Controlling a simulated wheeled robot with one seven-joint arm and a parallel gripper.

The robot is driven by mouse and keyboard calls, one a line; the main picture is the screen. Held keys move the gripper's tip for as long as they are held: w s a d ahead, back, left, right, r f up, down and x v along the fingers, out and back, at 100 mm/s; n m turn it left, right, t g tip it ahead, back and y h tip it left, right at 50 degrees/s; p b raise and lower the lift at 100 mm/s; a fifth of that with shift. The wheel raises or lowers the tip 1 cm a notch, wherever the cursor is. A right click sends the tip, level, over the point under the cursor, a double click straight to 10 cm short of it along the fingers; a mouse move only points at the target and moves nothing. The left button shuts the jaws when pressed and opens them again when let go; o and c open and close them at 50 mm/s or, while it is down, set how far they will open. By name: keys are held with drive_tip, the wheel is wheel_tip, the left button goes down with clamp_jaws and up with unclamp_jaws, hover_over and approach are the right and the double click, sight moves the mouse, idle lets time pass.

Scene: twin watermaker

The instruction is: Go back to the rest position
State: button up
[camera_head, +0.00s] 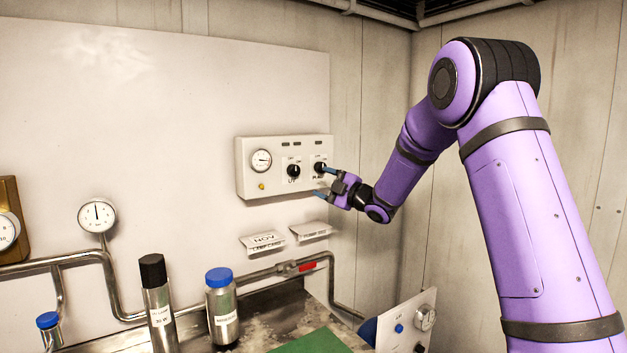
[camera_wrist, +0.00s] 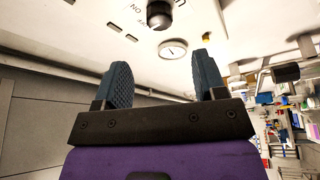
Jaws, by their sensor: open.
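My gripper (camera_head: 326,182) is at the wall control panel (camera_head: 245,170), close to its right-hand black knob (camera_head: 320,167). Its two blue fingers are apart with nothing between them. In the wrist view my gripper (camera_wrist: 160,85) is open, and a black knob (camera_wrist: 159,14) and a round gauge (camera_wrist: 173,48) on the panel show beyond the fingertips. I cannot tell whether a fingertip touches the panel. My purple arm reaches in from the right side of the head view.
A left knob (camera_head: 294,171) and small gauge (camera_head: 261,160) share the panel. Below are label cards (camera_head: 262,241), a pipe (camera_head: 255,275), a blue-capped bottle (camera_head: 222,310) and a black-capped cylinder (camera_head: 160,310). A tilted white panel (camera_head: 405,325) stands at lower right.

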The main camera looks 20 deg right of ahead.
drive_tip(key=shift+s+d+f, duration=0.1)
drive_tip(key=shift+s+d, duration=0.2)
drive_tip(key=shift+s, duration=0.1)
drive_tip(key=s+d+r+m+g+h, duration=0.1)
drive_tip(key=s+r+m+h, duration=0.3)
drive_tip(key=s+m+h, duration=0.3)
drive_tip(key=s+d+r+m+g+h, duration=0.15)
drive_tip(key=s+r+m+h, duration=0.3)
drive_tip(key=s, duration=0.45)
drive_tip(key=s+a+f+m+g, duration=0.1)
drive_tip(key=s+f+m+g, duration=0.2)
drive_tip(key=s, duration=0.8)
drive_tip(key=s+a+f+m+g, duration=0.2)
drive_tip(key=s+f+g, duration=0.1)
drive_tip(key=s, duration=0.8)
drive_tip(key=s+a+f+m+g, duration=0.1)
drive_tip(key=s+f+m+g, duration=0.2)
drive_tip(key=s, duration=0.8)
drive_tip(key=shift+a+f+m, duration=0.15)
drive_tip(key=shift+f+m, duration=0.2)
drive_tip(key=shift+f, duration=0.1)
